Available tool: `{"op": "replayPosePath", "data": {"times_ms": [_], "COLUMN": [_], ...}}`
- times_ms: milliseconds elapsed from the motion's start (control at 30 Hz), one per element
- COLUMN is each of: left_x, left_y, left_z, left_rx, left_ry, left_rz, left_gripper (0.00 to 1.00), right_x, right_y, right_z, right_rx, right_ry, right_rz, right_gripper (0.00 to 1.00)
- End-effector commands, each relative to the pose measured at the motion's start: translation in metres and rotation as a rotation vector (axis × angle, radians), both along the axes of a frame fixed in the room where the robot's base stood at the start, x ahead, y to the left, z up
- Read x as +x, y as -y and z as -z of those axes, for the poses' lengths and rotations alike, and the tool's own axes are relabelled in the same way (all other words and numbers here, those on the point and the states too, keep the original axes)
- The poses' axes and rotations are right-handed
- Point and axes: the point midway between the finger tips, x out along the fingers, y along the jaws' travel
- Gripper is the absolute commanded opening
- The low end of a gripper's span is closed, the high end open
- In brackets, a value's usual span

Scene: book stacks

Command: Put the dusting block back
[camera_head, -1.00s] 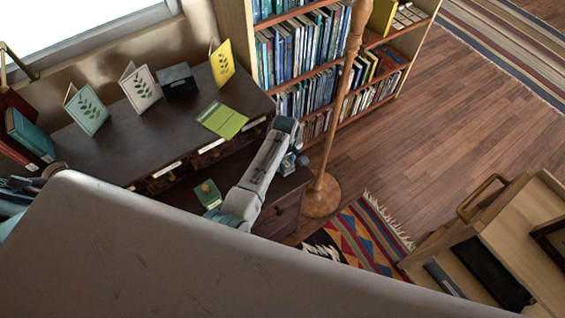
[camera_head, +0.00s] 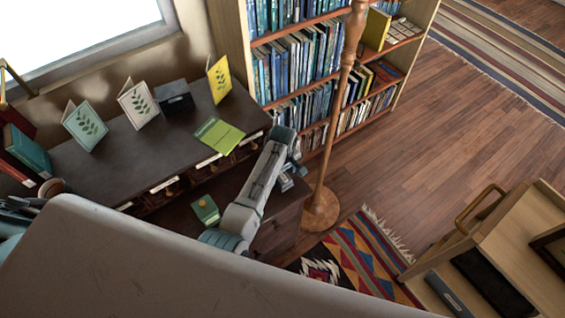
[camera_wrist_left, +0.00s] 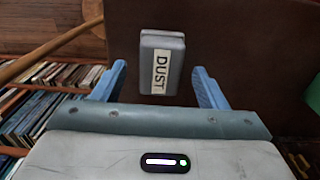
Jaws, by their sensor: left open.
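The dusting block (camera_wrist_left: 161,62) is a small grey block with a white label reading DUST. In the left wrist view it sits against a dark brown wooden surface, centred ahead of the gap between my blue fingers. My left gripper (camera_wrist_left: 158,88) is open, one finger on each side, with no visible contact with the block. In the head view my left gripper (camera_head: 291,174) is beside the front of the dark desk, near the lamp pole; its fingers are hard to make out there. I cannot make out the block in the head view. My right gripper is not in view.
The dark desk (camera_head: 110,160) holds standing leaf-print cards and a green booklet (camera_head: 218,135). A green box (camera_head: 205,209) sits lower, beside my arm. A wooden lamp pole (camera_head: 335,130), a bookcase (camera_head: 300,75) and a wooden cart (camera_head: 500,250) stand around. Open floor lies right.

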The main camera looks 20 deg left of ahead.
Motion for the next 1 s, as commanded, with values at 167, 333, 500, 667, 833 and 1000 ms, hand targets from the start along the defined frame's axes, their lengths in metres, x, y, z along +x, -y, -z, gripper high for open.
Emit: {"op": "replayPosePath", "data": {"times_ms": [167,333,500,667,833,1000], "left_x": [0.0,0.0,0.0,0.0,0.0,0.0], "left_y": [0.0,0.0,0.0,0.0,0.0,0.0], "left_z": [-0.037,-0.071,-0.092,-0.099,-0.099,-0.099], "left_rx": [-0.001,0.001,0.0,0.0,0.0,0.0], "left_ry": [0.004,0.004,0.002,0.0,0.0,0.0], "left_rz": [-0.001,0.0,0.0,0.0,0.0,0.0], "left_gripper": [0.67,0.67,0.67,0.67,0.67,0.67], "right_x": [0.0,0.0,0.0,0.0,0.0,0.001], "right_y": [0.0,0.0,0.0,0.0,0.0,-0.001], "right_z": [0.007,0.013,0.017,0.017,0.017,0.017], "right_rx": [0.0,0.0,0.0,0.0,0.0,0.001], "right_ry": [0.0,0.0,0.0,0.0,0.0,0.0], "right_rz": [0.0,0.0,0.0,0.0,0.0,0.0], "right_gripper": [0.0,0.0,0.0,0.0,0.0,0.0]}}
